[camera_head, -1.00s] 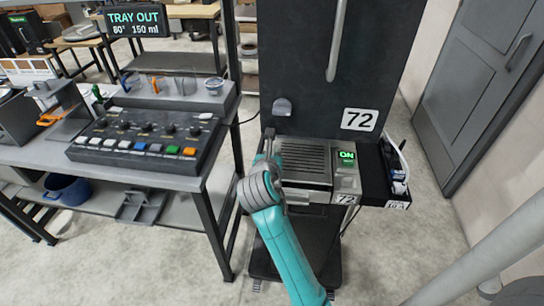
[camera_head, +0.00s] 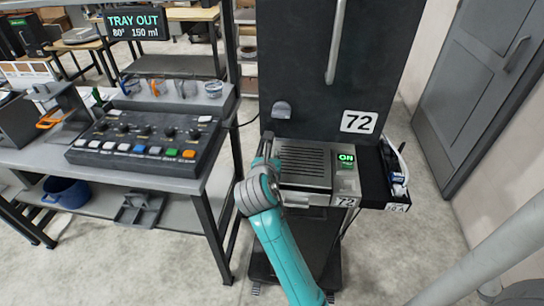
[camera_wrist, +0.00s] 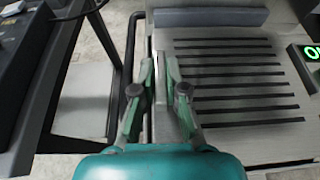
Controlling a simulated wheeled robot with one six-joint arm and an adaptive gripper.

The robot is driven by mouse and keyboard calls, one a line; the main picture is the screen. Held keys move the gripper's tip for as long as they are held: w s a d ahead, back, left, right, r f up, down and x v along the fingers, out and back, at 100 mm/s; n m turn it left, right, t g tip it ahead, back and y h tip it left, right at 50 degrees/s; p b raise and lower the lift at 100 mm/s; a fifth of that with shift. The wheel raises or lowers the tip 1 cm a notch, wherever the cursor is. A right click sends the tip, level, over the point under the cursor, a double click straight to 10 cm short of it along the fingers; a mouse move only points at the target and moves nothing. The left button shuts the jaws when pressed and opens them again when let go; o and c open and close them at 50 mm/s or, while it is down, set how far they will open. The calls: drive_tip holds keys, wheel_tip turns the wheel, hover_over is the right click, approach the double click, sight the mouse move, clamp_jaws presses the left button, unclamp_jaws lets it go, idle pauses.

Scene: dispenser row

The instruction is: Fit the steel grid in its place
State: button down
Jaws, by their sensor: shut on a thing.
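The steel grid (camera_head: 304,168) is a slotted metal plate on top of the machine marked 72. In the wrist view the grid (camera_wrist: 238,82) lies flat, right of the fingers, with several dark parallel slots. My gripper (camera_head: 267,150) is at the grid's left edge. In the wrist view my gripper (camera_wrist: 160,72) has its two green fingers close together around a thin steel edge at the grid's left side. The fingers hide part of this edge. I cannot tell whether the grid is fully seated.
A green ON display (camera_head: 346,160) is right of the grid. A dark upright panel (camera_head: 310,75) rises behind it. A bench with a control box (camera_head: 145,138) stands to the left, close to my arm. A dark side shelf (camera_head: 370,178) sits at the right.

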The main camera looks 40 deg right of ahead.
drive_tip(key=shift+f, duration=0.75)
drive_tip(key=c, duration=1.1)
unclamp_jaws()
drive_tip(key=shift+c, duration=0.2)
drive_tip(key=v, duration=1.2)
